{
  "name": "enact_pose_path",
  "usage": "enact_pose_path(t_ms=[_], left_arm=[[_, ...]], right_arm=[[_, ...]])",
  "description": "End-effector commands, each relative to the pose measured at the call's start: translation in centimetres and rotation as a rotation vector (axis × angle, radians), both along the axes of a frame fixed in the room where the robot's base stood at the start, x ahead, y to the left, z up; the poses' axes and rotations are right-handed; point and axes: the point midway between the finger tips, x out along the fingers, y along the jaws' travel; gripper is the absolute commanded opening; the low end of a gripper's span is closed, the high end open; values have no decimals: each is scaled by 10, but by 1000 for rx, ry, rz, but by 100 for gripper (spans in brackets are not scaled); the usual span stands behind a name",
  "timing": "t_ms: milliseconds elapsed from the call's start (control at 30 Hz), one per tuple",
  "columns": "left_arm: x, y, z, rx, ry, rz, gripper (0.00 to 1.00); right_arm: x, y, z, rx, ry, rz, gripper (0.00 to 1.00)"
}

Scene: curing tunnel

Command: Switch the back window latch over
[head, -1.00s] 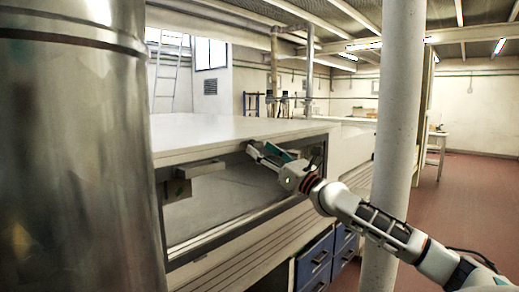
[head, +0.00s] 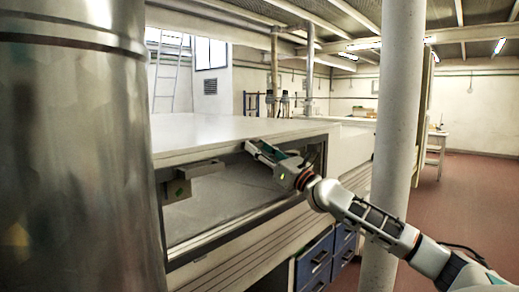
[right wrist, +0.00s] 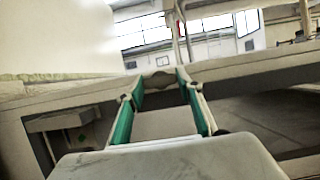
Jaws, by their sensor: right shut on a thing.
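The window (head: 225,192) is a framed opening in the side of the white-topped tunnel. My right gripper (head: 253,147) is at the window's upper frame in the head view. In the right wrist view its green-padded fingers (right wrist: 160,84) reach the frame and are shut on a small dark grey piece, which I take for the back window latch (right wrist: 160,79). Its shape is mostly hidden by the fingers, so I cannot tell which way it is turned. A grey bar-and-block fitting (head: 190,172) with a green mark sits at the window's near left; it shows in the right wrist view (right wrist: 70,122). My left gripper is out of view.
A large metal cylinder (head: 75,150) fills the left of the head view. A pale post (head: 397,110) stands close to my right arm. Blue drawers (head: 314,262) are below the window. Open red floor (head: 470,200) lies at the right.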

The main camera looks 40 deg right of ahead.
Motion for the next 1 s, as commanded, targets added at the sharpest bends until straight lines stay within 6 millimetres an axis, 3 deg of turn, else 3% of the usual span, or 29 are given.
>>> enact_pose_path(t_ms=[367,800,1000], left_arm=[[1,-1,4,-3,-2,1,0],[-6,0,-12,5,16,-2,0],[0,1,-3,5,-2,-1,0]], right_arm=[[0,-1,1,-97,-10,0,14],[1,-4,0,-475,-43,-1,14],[0,-4,3,-666,-60,0,14]])
